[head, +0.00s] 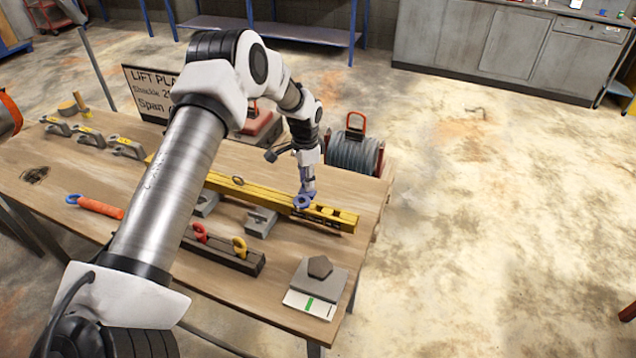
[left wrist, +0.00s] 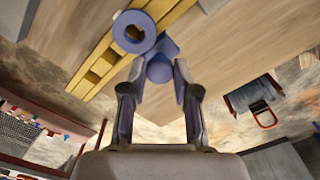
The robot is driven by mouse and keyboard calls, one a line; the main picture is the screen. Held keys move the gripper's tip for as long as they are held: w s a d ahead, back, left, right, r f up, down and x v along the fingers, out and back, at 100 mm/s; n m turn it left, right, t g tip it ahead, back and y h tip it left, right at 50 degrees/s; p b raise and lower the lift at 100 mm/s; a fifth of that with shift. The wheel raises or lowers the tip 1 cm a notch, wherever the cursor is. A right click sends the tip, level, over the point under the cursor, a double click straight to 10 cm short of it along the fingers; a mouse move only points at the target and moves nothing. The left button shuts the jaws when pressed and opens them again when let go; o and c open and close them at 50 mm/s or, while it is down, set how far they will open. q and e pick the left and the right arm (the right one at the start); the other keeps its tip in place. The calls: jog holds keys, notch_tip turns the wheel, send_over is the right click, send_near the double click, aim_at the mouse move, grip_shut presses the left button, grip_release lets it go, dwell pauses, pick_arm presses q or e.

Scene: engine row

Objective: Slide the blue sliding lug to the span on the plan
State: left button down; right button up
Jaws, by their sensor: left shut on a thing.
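The blue sliding lug (head: 302,201) sits on the yellow beam (head: 270,196), toward its right end. In the left wrist view the lug's ring (left wrist: 134,31) lies over the beam (left wrist: 98,72). My left gripper (head: 306,184) is shut on the lug from above; its fingers (left wrist: 159,88) close on the lug's blue stem. The plan board (head: 148,90) stands at the table's back; it reads "LIFT PLA", "Shackle 2" and "Span", and my arm hides the rest, including the span value. My arm also hides part of the beam's left. My right gripper is not in view.
A dark block with a red and a yellow shackle (head: 238,247) lies in front of the beam. Grey blocks (head: 261,222) stand beside the beam. An orange-handled shackle (head: 98,208) lies left. A scale-like plate (head: 316,286) is front right. A cable drum (head: 355,152) is behind.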

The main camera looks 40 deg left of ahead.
pick_arm(q)
jog(key=c, duration=0.9)
grip_release()
jog(key=shift+d+f, duration=0.1)
jog(key=shift+f, duration=0.1)
jog(key=shift+o, duration=0.2)
jog(key=shift+w+f, duration=0.1)
notch_tip(320, 180, up, 12)
jog(key=shift+w+a, duration=0.1)
jog(key=shift+a, duration=0.1)
